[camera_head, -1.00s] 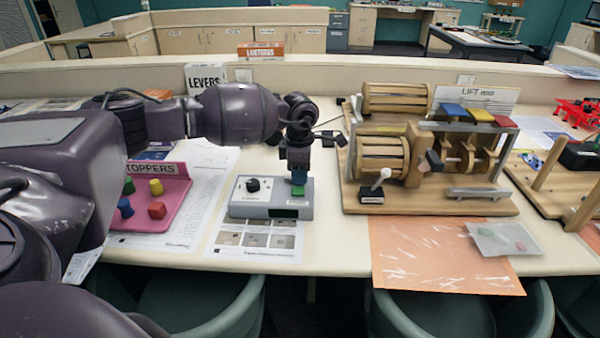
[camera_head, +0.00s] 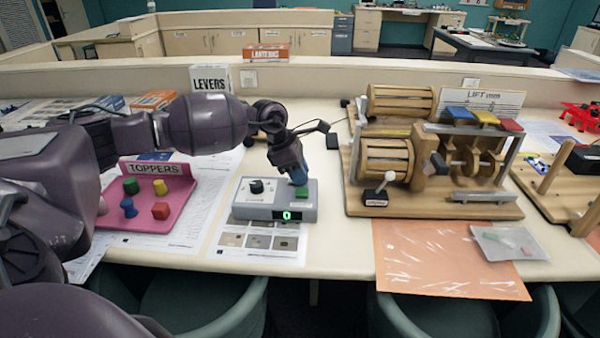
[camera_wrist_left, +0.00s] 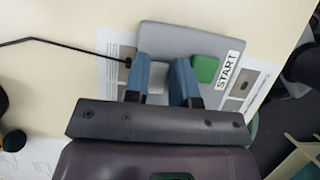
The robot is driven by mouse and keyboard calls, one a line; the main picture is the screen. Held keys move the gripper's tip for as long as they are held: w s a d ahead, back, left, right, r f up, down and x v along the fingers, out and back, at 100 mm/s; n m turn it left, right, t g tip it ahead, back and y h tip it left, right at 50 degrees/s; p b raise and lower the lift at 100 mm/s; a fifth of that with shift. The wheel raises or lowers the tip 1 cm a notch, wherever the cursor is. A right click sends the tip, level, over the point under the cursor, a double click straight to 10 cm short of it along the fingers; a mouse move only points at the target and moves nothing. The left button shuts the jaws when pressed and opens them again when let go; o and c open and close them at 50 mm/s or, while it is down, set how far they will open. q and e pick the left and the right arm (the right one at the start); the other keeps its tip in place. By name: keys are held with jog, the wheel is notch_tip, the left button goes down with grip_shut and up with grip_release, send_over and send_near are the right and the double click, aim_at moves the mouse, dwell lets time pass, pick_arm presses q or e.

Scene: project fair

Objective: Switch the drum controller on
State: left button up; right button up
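The drum controller (camera_head: 250,211) is a grey box on the table with a black knob (camera_head: 257,187), a green button (camera_head: 302,192) and a front display (camera_head: 287,215) lit with a green 0. My left gripper (camera_head: 299,177) points down over the box's right half, close behind the green button. In the left wrist view its two blue fingers (camera_wrist_left: 162,78) are apart with nothing gripped between them. The green button (camera_wrist_left: 205,69) lies just right of the right finger, beside a START label (camera_wrist_left: 229,70). Whether a fingertip touches the box is unclear. My right gripper is out of view.
A wooden drum machine (camera_head: 430,150) stands right of the controller. A pink TOPPERS tray (camera_head: 180,205) with coloured pieces is on the left. A LEVERS box (camera_head: 210,78) stands behind. An orange sheet (camera_head: 420,265) lies in front of the machine.

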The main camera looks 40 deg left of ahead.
pick_arm(q)
jog(key=shift+o, duration=0.5)
jog(key=shift+r, duration=0.1)
jog(key=v, duration=1)
jog(key=shift+a+r, duration=0.15)
jog(key=shift+r, duration=0.15)
jog(key=shift+s, duration=0.1)
